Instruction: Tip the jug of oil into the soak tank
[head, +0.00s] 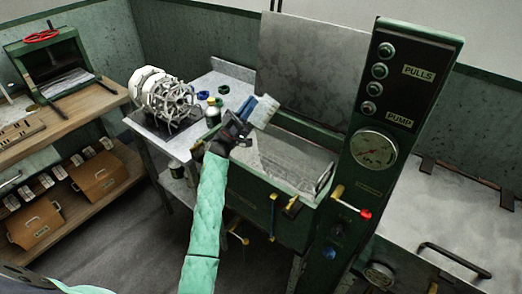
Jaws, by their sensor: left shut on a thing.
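My left gripper (243,128) is shut on a pale blue vessel (263,111), which looks like the jug. The jug is tilted and held over the back left corner of the soak tank (322,163), near its raised lid. The tank is an open green box with a pale grey surface inside. The jug's mouth is too small to make out, and I cannot tell whether any oil is flowing. My gripper hides part of the jug and the tank's left end. My right gripper is not in view.
A steel side table (157,142) left of the tank holds a white-and-metal reel (165,97) and small bottles. The tank's raised lid (312,75) stands behind. A green control column (378,130) with a gauge and red-tipped lever (364,213) stands right of the tank.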

